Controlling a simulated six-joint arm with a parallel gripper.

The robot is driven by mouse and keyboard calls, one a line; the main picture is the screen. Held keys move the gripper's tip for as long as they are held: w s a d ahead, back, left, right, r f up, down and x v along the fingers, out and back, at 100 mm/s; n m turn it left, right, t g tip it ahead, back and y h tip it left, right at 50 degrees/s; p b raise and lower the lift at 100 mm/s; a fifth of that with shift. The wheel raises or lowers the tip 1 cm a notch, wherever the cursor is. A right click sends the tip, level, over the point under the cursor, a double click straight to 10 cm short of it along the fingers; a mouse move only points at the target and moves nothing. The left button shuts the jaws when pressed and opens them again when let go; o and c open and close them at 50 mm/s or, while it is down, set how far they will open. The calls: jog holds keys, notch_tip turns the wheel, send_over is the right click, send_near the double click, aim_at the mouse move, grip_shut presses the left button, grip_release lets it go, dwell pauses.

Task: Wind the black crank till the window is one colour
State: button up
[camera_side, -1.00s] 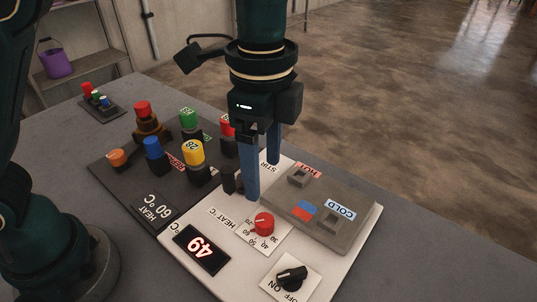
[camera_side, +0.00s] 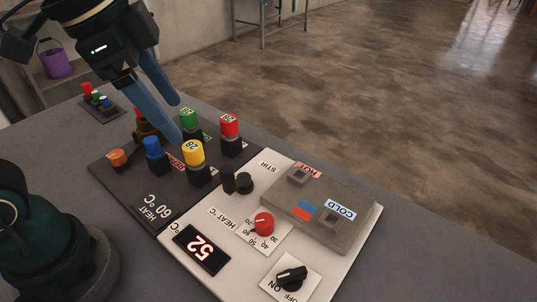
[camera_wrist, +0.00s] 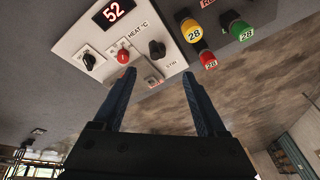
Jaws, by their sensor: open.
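The black crank (camera_side: 244,183), with its upright black handle (camera_side: 229,180), stands on the white panel by the STIR label. It also shows in the wrist view (camera_wrist: 156,48). The small window (camera_side: 304,210) on the grey block shows two colours, red and blue. My gripper (camera_side: 174,120) is open and empty. It is raised over the dark board, up and to the left of the crank and apart from it. In the wrist view, both fingers (camera_wrist: 158,74) are spread, with nothing between them.
The grey block (camera_side: 345,232) has sockets marked HOT and COLD. A red dial (camera_side: 264,222), a black ON/OFF knob (camera_side: 291,277) and a display (camera_side: 201,248) reading 52 share the panel. Capped bottles, yellow (camera_side: 193,153), green (camera_side: 188,118) and red (camera_side: 229,126), stand on the dark board.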

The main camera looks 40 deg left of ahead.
jog(key=s+a+f+n+t, duration=0.1)
jog(key=s+a+f+n, duration=0.2)
jog(key=s+f+n, duration=0.2)
jog(key=f+n, duration=0.1)
jog(key=n, duration=0.1)
jog(key=shift+n+t+y, duration=0.3)
jog(key=shift+a, duration=0.1)
dwell(6.9)
